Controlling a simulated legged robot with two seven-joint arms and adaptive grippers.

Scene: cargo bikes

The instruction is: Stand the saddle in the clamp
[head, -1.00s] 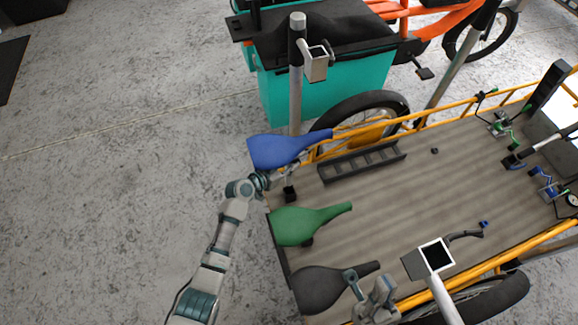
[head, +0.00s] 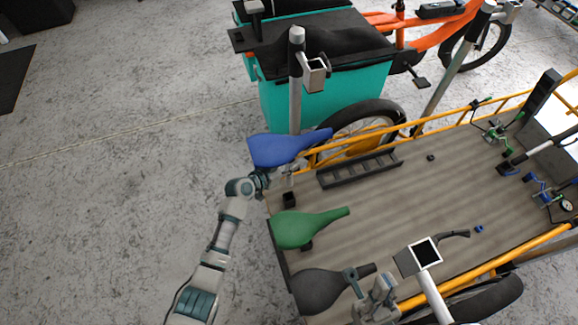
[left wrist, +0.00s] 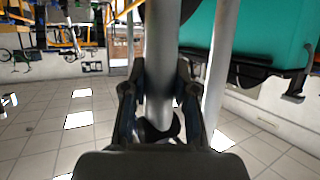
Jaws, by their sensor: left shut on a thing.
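The blue saddle (head: 290,147) is at the left end of the cargo bed in the head view, its nose to the right. My left gripper (head: 262,180) is just below it. In the left wrist view my left gripper (left wrist: 160,105) is shut on the saddle's grey seatpost (left wrist: 162,50). A black holder (head: 290,200) is below the saddle; I cannot tell whether the post's lower end is in it. A grey clamp (head: 316,73) sits on an upright post behind the saddle, apart from it. My right gripper (head: 370,290) looks open, near the black saddle.
A green saddle (head: 308,228) and a black saddle (head: 325,290) stand along the bed's left edge. A square-mouthed clamp (head: 420,257) is at the near side. The post (head: 296,90) rises close behind the blue saddle. A teal box (head: 335,90) is beyond.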

